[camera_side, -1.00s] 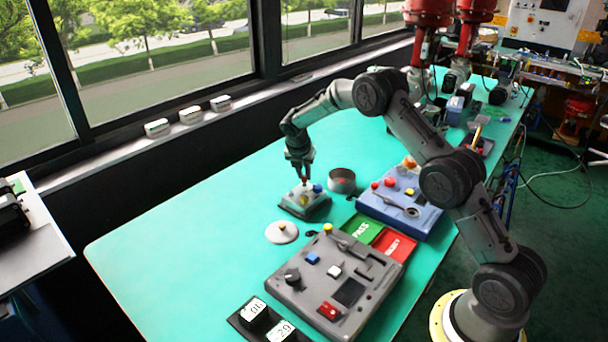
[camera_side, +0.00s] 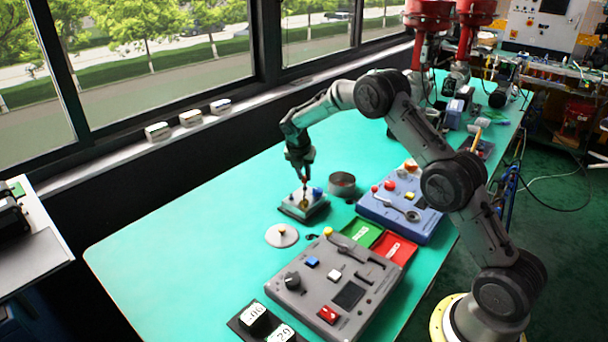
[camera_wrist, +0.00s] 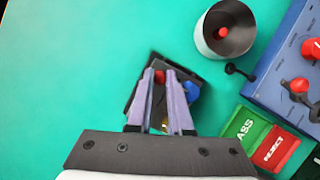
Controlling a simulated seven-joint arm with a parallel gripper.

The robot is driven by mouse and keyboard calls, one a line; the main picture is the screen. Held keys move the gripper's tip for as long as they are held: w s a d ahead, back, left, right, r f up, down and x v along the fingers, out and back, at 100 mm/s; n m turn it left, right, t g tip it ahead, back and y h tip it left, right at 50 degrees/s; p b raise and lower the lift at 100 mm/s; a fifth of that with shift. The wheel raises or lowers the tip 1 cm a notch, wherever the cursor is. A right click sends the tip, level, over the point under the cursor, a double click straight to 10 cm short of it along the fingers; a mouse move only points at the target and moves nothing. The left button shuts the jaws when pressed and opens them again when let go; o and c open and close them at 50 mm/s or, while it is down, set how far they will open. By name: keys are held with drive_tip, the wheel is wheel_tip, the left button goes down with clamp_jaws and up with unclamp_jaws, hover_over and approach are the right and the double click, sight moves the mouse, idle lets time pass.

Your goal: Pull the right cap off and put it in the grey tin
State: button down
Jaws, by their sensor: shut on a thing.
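The valve positioner (camera_side: 296,211) is a small grey box on the green table. A blue cap (camera_side: 317,192) is on its right side, and the blue cap also shows right of my fingers in the wrist view (camera_wrist: 192,91). My gripper (camera_side: 304,180) is above the box, pointing down. In the wrist view my gripper (camera_wrist: 159,76) is shut on a small red cap (camera_wrist: 159,78). The cap appears raised above the box, though the fingers hide part of it. The round grey tin (camera_side: 341,192) stands just behind and right of the box, with a red piece (camera_wrist: 222,33) inside.
A blue panel (camera_side: 376,210) with red knobs is to the right. Green PASS (camera_side: 360,233) and red REJECT (camera_side: 397,247) trays lie in front of it. A grey control box (camera_side: 300,300) and a round disc (camera_side: 281,236) are nearer. The table's left is clear.

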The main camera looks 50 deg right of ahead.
sight(304, 177)
drive_tip(key=shift+r, duration=2)
drive_tip(key=shift+n, duration=0.3)
drive_tip(key=s+d+r, duration=0.2)
drive_tip(key=s+d, duration=0.4)
drive_tip(key=d, duration=0.6)
drive_tip(key=shift+m, duration=0.4)
drive_tip(key=shift+s+a+f, duration=0.1)
drive_tip(key=shift+f, duration=4.5)
